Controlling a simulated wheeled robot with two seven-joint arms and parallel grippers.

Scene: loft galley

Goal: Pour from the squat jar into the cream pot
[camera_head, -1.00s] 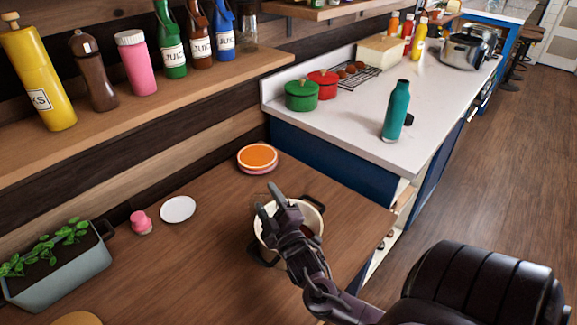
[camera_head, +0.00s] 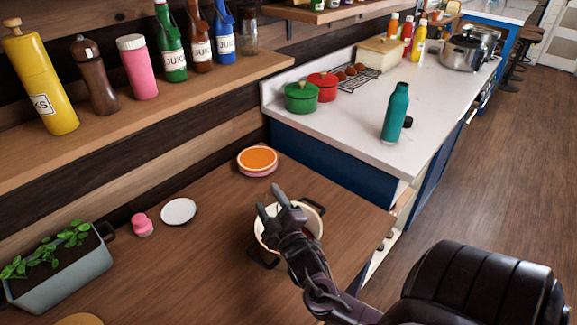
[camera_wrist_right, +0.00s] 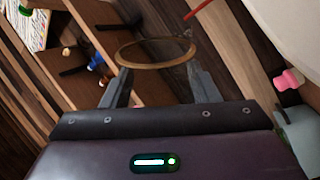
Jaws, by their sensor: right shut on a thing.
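The cream pot (camera_head: 315,224) stands on the wooden counter in the head view, with dark handles on both sides. My right gripper (camera_head: 271,203) is over the pot and hides part of its opening. In the right wrist view my right gripper (camera_wrist_right: 161,75) is shut on a see-through thing with a thin gold-brown rim (camera_wrist_right: 150,67), which I take for the squat jar. Its clear wall hardly shows in the head view, so I cannot tell its tilt or contents there. My left gripper is not in view.
An orange-topped round container (camera_head: 257,160) sits behind the pot. A white saucer (camera_head: 178,211), a pink shaker (camera_head: 142,226) and a planter (camera_head: 62,272) stand to the left. A teal bottle (camera_head: 395,113) stands on the white worktop. Bare counter lies left of the pot.

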